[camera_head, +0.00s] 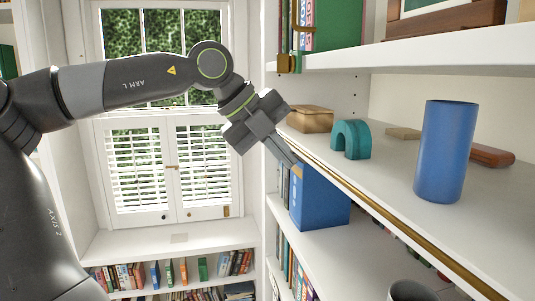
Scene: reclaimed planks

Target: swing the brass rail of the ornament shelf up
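The ornament shelf (385,178) is a white board on the right. Its brass rail (440,253) runs low along the front edge, from the far end towards the lower right. My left gripper (297,170) reaches in from the left. Its fingertips are at the far part of the rail, in front of the shelf edge. I cannot tell whether they touch the rail or how far apart the fingers are. My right gripper is not in view.
On the shelf stand a blue cylinder (445,150), a teal arch (351,140), a tan box (311,119) and a reddish-brown piece (492,156). A blue box (322,200) is on the shelf below. A shuttered window (137,172) and a low bookcase (180,240) are behind.

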